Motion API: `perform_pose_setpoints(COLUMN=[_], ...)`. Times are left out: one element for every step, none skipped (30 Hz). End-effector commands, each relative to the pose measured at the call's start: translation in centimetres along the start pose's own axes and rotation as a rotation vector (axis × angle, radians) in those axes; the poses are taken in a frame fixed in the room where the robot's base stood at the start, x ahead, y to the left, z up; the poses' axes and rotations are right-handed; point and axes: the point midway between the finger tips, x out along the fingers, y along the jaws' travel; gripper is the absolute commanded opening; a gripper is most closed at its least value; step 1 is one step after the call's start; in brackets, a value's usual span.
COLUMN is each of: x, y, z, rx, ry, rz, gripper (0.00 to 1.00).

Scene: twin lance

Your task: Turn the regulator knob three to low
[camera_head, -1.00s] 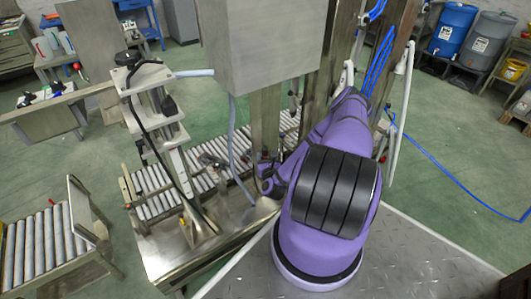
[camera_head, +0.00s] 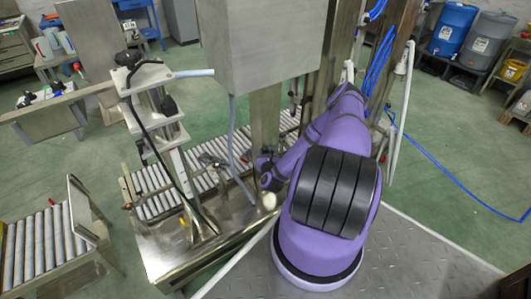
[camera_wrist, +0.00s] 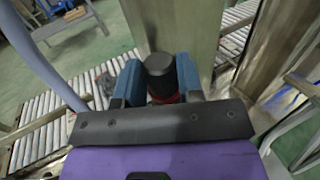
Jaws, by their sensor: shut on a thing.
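A black knob (camera_wrist: 159,66) with a red collar stands in the middle of the wrist view. My gripper (camera_wrist: 160,78) has one blue finger on each side of it and is shut on it. The knob's markings, pointer and number do not show, so I cannot tell its setting or whether it is number three. In the head view my purple arm reaches in beside the steel column, and the wrist end (camera_head: 267,174) is small there. The knob cannot be made out in that view.
A large steel cabinet (camera_head: 262,45) hangs above the wrist, over a steel post (camera_head: 265,120). A roller conveyor (camera_head: 215,165) runs behind. A filling stand (camera_head: 160,110) is at the left. A grey hose (camera_wrist: 45,55) passes left of the gripper.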

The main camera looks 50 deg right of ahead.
Motion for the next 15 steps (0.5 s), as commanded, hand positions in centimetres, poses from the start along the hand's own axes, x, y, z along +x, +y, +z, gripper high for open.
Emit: perform_pose_setpoints(x=[-0.01, -0.01, -0.01, -0.01, -0.01, 0.00, 0.00, 0.00, 0.01, 0.01, 0.02, 0.04, 0.05, 0.04, 0.04], y=[-0.05, -0.06, -0.08, -0.09, -0.11, -0.14, -0.16, -0.22, -0.28, -0.37, -0.41, -0.48, -0.50, -0.53, -0.58], z=[-0.01, -0.01, 0.00, 0.02, 0.02, 0.01, 0.01, 0.02, 0.02, 0.01, 0.02, 0.03, 0.02, 0.02, -0.01], rx=[0.000, 0.000, 0.000, 0.000, 0.000, 0.000, 0.000, 0.000, -0.001, -0.002, -0.003, -0.002, -0.002, -0.002, -0.003], ry=[0.000, 0.000, 0.000, -0.001, -0.001, 0.000, 0.000, -0.001, 0.000, 0.000, 0.000, -0.001, 0.000, 0.000, 0.001], rz=[0.004, 0.008, 0.015, 0.023, 0.032, 0.046, 0.060, 0.074, 0.097, 0.114, 0.135, 0.164, 0.187, 0.211, 0.246], gripper=[0.11, 0.11, 0.10, 0.10, 0.10, 0.10, 0.10, 0.10, 0.10, 0.10, 0.10, 0.10, 0.10, 0.10, 0.10])
